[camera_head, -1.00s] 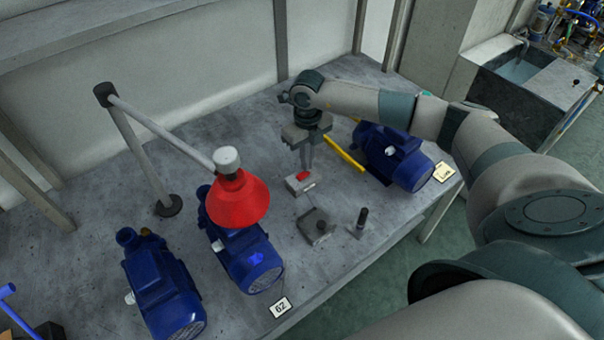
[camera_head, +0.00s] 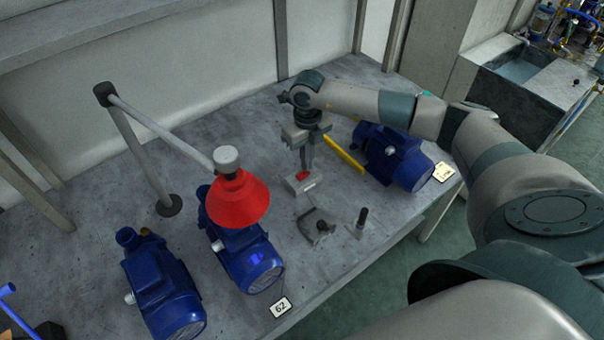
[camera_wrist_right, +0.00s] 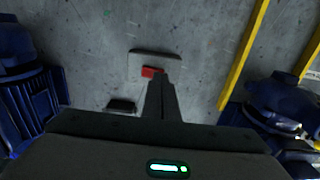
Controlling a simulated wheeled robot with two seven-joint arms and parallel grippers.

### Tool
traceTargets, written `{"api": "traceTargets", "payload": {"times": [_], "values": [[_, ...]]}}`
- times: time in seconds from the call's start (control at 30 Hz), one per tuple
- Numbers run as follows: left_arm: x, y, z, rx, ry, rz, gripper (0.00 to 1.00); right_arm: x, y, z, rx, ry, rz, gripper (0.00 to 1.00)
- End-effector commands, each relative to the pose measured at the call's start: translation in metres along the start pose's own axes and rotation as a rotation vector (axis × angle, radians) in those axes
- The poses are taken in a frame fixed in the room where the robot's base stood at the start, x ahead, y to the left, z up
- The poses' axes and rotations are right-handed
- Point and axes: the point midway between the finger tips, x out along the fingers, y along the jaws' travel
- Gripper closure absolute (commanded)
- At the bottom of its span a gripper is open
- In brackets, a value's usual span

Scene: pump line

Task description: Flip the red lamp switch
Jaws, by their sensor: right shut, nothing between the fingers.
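The red lamp switch (camera_head: 303,176) is a small red rocker on a grey box that lies on the bench. It also shows in the right wrist view (camera_wrist_right: 152,72), just beyond my fingertips. My right gripper (camera_head: 306,168) points down at the switch, shut and empty, with its tips at or just above the rocker. I cannot tell whether they touch it. The red lamp (camera_head: 240,200) hangs from a jointed grey arm over a blue pump; no glow is visible on its shade. My left gripper is not in view.
Blue pumps stand at the left (camera_head: 162,290), under the lamp (camera_head: 250,262) and at the right (camera_head: 392,155). A yellow bar (camera_head: 344,156) lies right of the switch. A grey bracket (camera_head: 316,226) and a dark upright peg (camera_head: 361,220) stand in front of it.

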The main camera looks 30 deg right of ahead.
Motion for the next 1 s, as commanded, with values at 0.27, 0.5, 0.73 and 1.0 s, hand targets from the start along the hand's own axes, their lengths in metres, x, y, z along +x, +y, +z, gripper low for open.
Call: {"api": "traceTargets", "payload": {"times": [0.27, 0.5, 0.73, 1.0], "values": [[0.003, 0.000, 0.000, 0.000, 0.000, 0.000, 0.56, 0.004, 0.000, 0.000, 0.000, 0.000, 0.000, 1.00], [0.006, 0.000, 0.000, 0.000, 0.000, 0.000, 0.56, 0.007, 0.000, 0.000, 0.000, 0.000, 0.000, 1.00], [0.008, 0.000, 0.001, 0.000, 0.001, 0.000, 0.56, 0.010, 0.000, 0.000, 0.000, 0.000, 0.000, 1.00], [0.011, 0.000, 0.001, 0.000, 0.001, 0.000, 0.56, 0.013, 0.000, 0.000, 0.000, 0.000, 0.000, 1.00]]}}
